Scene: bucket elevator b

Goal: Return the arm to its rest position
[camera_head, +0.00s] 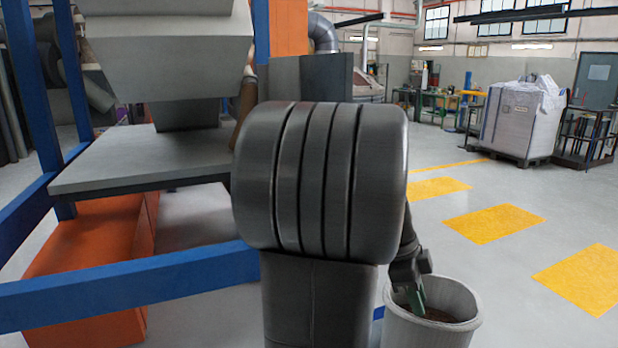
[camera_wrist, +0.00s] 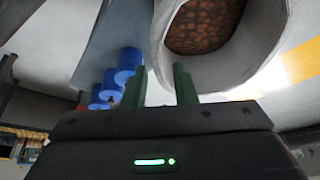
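My gripper (camera_wrist: 160,88) shows two dark green fingers standing apart in the wrist view, with nothing held between them. In the head view my gripper (camera_head: 416,298) is at the lower right, at the end of my dark arm, with a green finger over the mouth of a pale grey bucket (camera_head: 452,336). The bucket (camera_wrist: 262,73) also shows beyond the fingertips in the wrist view, with brown, lumpy contents. Whether a finger touches its rim, I cannot tell. My large grey arm link hides the middle of the head view.
A blue frame (camera_head: 130,284) with a grey platform (camera_head: 140,160) and an orange base (camera_head: 75,270) stands close on the left. Several blue cylinders (camera_wrist: 128,66) show in the wrist view. Floor with yellow patches (camera_head: 492,223) lies open to the right. A white bulk bag (camera_head: 520,115) stands farther back.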

